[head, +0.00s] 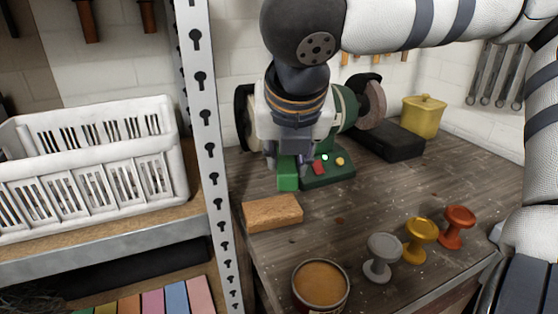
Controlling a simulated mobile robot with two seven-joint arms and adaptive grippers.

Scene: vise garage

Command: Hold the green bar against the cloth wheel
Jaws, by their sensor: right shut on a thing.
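The green bar (288,174) is a small upright block held in my right gripper (286,163), which points down over the workbench and is shut on it. The bar is in front of the green bench grinder (345,108), near the left of its base. The grinder has a pinkish-brown wheel (373,104) on its right. On its left a pale wheel (259,108), seemingly the cloth one, shows beside a dark guard; my gripper and arm hide much of it. I cannot tell whether the bar touches it. My left gripper is not in view.
A wooden block (272,213) lies in front of the bar. An open can (320,287) and grey, yellow and red knobs (420,238) stand toward the front. A yellow lidded box (424,116) is behind. A metal shelf post (206,140) and white basket (90,165) are at left.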

